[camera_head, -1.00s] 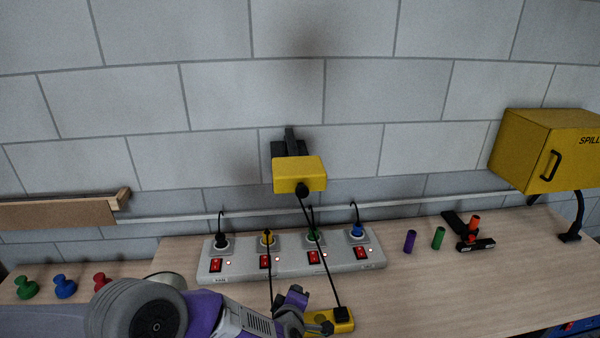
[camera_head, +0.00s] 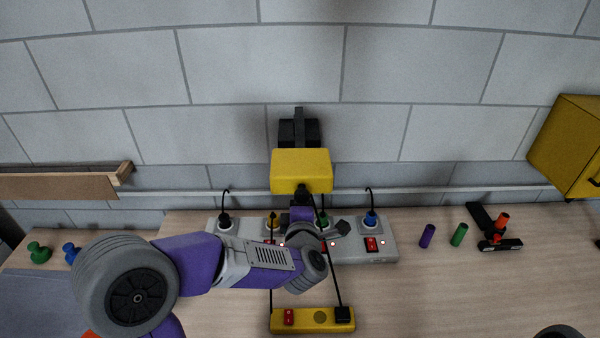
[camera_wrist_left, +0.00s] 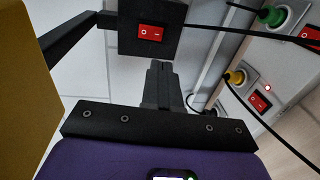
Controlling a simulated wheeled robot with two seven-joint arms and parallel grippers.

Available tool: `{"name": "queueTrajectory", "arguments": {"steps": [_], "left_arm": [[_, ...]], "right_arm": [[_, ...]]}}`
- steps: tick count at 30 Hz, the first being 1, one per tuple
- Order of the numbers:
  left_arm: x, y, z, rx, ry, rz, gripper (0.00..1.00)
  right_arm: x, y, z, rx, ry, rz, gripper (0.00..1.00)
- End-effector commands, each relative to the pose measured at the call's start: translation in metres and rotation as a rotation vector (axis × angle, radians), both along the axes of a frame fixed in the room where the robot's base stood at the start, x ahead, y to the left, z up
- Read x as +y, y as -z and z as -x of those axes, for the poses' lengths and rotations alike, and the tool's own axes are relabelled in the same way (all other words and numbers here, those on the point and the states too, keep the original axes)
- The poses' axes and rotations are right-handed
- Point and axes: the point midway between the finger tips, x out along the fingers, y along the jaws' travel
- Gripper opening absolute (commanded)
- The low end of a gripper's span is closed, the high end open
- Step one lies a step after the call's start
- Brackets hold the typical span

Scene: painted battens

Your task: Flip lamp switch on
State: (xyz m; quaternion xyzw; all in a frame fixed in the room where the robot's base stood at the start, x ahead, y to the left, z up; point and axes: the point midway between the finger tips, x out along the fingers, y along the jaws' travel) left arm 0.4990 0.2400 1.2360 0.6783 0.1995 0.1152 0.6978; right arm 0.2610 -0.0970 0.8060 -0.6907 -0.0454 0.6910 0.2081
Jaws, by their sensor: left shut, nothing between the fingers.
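A yellow lamp box (camera_head: 301,170) hangs on the wall by a black bracket (camera_head: 298,128), and its side shows in the left wrist view (camera_wrist_left: 22,90). A red rocker switch (camera_wrist_left: 150,32) with I and O marks sits on a black plate (camera_wrist_left: 172,12) in the left wrist view; I cannot tell its position. My left gripper (camera_wrist_left: 160,72) is shut and empty, its tips just below the switch in that view; I cannot tell if they touch. In the head view its purple hand (camera_head: 301,214) is below the lamp, fingertips hidden. My right gripper is not in view.
A yellow power strip (camera_head: 264,323) with a red switch (camera_head: 289,316) lies in front, cabled to the lamp. A grey outlet strip (camera_head: 378,256) with red switches stands behind my arm. Purple (camera_head: 427,235) and green (camera_head: 459,234) cylinders stand right. The right foreground is mostly clear.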

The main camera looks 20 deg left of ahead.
Motion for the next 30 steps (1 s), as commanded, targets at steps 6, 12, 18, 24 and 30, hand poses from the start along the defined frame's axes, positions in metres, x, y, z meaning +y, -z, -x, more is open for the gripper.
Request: {"name": "queueTrajectory", "arguments": {"steps": [6, 12, 18, 24, 30], "left_arm": [[0.02, 0.006, -0.039, 0.003, -0.004, 0.001, 0.0], [0.038, 0.01, -0.077, 0.002, -0.003, 0.001, 0.0], [0.051, 0.014, -0.103, 0.001, -0.002, 0.0, 0.0], [0.055, 0.016, -0.113, 0.0, 0.0, -0.001, 0.0], [0.056, 0.016, -0.114, 0.0, 0.0, -0.001, 0.0]], "right_arm": [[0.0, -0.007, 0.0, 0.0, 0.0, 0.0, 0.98], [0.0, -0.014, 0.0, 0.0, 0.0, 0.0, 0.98], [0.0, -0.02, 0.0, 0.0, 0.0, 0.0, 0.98], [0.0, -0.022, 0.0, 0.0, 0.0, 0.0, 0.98], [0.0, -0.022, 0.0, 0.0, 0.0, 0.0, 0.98]]}}
